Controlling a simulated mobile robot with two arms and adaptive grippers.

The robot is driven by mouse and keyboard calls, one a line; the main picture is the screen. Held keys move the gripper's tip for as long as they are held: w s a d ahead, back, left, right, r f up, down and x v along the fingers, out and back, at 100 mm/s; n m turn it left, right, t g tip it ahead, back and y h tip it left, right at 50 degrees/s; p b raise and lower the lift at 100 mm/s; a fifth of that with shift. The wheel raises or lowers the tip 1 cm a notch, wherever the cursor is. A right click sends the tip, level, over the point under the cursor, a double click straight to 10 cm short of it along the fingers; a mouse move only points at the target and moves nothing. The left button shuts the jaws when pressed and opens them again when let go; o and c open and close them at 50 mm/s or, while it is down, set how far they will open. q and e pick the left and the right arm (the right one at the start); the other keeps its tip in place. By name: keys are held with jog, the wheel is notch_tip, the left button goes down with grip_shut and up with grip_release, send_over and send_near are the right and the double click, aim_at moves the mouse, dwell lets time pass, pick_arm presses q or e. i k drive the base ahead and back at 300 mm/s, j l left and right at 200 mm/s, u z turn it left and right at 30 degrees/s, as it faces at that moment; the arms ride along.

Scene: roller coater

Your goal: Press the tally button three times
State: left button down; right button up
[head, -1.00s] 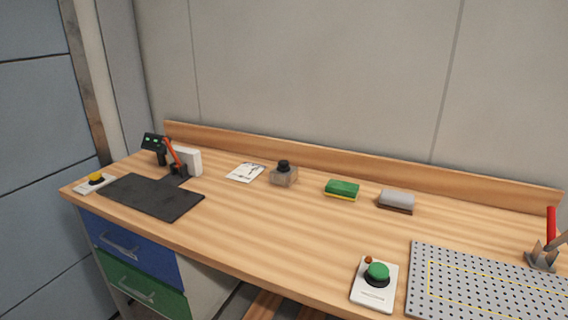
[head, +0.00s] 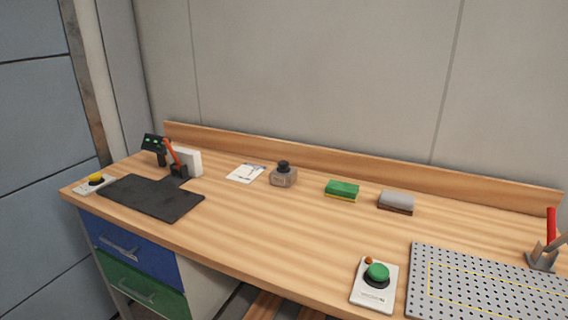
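Two push buttons show in the head view, and I cannot tell from the picture which one is the tally button. A green button (head: 377,272) sits on a white plate (head: 370,297) at the front right, with a small orange-brown dot beside it. A yellow button (head: 96,178) sits on a white plate (head: 83,187) at the far left end of the bench. A small grey block with a black top (head: 284,178) stands near the middle back. Neither of my grippers is in view.
The wooden bench (head: 255,225) is clear in its middle. A black mat (head: 150,196) and a red-handled device (head: 176,160) are at left. A paper (head: 246,173), green sponge (head: 342,190) and grey brush (head: 396,201) lie behind. A perforated plate (head: 480,290) is at right.

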aim_at(283, 164)
jog(key=i+j+z, duration=0.75)
jog(key=k+j, duration=0.05)
jog(key=k, duration=0.05)
